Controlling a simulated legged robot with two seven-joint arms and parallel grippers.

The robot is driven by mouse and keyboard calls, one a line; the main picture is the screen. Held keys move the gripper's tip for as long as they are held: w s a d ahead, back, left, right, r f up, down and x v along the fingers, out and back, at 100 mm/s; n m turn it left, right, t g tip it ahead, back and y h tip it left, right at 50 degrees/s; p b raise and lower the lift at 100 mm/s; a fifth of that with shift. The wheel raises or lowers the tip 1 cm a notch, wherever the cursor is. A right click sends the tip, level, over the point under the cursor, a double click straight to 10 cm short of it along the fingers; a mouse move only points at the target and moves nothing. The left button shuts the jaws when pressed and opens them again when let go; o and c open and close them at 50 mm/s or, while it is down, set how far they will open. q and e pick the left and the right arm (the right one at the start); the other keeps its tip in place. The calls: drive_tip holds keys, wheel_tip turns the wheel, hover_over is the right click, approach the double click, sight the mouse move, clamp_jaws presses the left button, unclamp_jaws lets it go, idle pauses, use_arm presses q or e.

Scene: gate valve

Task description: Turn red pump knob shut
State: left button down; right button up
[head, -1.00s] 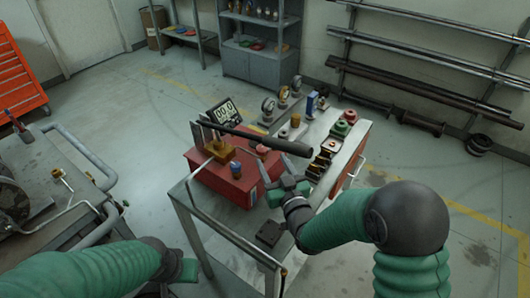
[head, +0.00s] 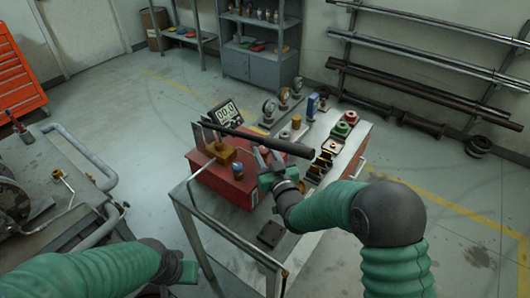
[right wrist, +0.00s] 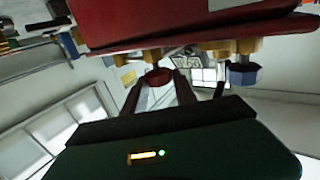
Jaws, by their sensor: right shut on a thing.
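The red pump box (head: 240,190) stands on the grey metal cart, with a dark cylinder lying across its top. My right gripper (head: 267,158) is at the right side of the box top, below the dark cylinder. In the right wrist view, the small round red knob (right wrist: 158,77) sits between the two finger tips, and the jaws are shut on it. The red box (right wrist: 190,22) fills the top of that view. In the head view the knob is largely hidden by the fingers. My left gripper (head: 182,271) is low at the bottom left, away from the pump; its jaws are unclear.
A digital display (head: 226,112) stands behind the box. Gauges (head: 269,107) and red and green parts (head: 341,129) crowd the cart's back and right. A blue knob (head: 237,170) is close left of the gripper. A bench with bent pipes (head: 80,150) is at left.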

drive_tip(key=shift+a, duration=0.1)
clamp_jaws()
drive_tip(key=shift+m+t+h+b, duration=0.3)
drive_tip(key=shift+m+h+b, duration=0.3)
drive_tip(key=shift+m+h, duration=0.45)
drive_tip(key=h, duration=0.1)
drive_tip(key=m+h, duration=0.1)
drive_tip(key=h, duration=0.1)
drive_tip(key=shift+a+r+t, duration=0.2)
drive_tip(key=shift+a+t, duration=0.05)
drive_tip(key=shift+t, duration=0.05)
drive_tip(key=shift+m+h, duration=0.75)
drive_tip(key=shift+h, duration=0.2)
drive_tip(key=o, duration=0.9)
unclamp_jaws()
drive_tip(key=shift+c, duration=0.2)
drive_tip(key=shift+o, duration=1.4)
drive_tip(key=shift+w+f, duration=0.1)
drive_tip(key=shift+f, duration=0.05)
